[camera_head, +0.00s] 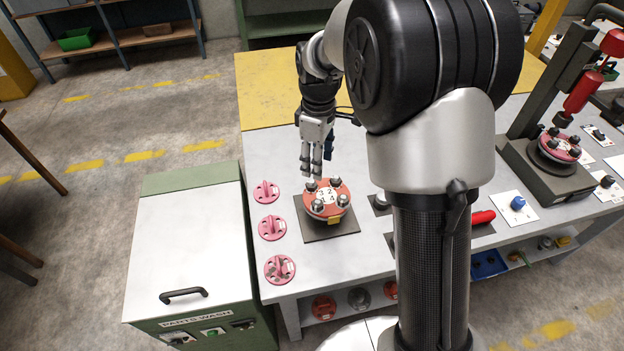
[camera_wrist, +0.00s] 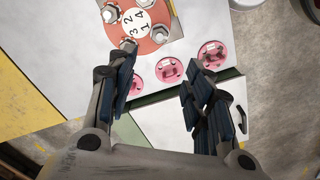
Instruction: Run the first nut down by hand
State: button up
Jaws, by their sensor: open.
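The red flanged spool (camera_head: 329,211) stands on a dark square plate on the bench. Its top bears a white disc marked 1 to 4, with studs and grey nuts (camera_head: 317,205) around it. The flange is also at the top of the wrist view (camera_wrist: 148,46), partly cut off by the frame edge. One nut (camera_wrist: 128,46) shows beside the number 3, close to my left finger in that view. My gripper (camera_head: 316,170) is open and empty, pointing down above the back left of the flange; it also shows in the wrist view (camera_wrist: 162,76). How far each nut is threaded cannot be told.
Several pink discs (camera_head: 271,227) lie along the bench's left side. A parts wash cabinet (camera_head: 190,250) stands left of the bench. A press (camera_head: 548,150) with another red flange stands at right. My arm hides the bench's middle.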

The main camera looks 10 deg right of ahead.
aim_at(316, 203)
notch_tip(316, 203, down, 17)
jog(key=b, duration=0.3)
jog(key=shift+w+f, duration=0.1)
jog(key=shift+c, duration=0.2)
jog(key=c, duration=1)
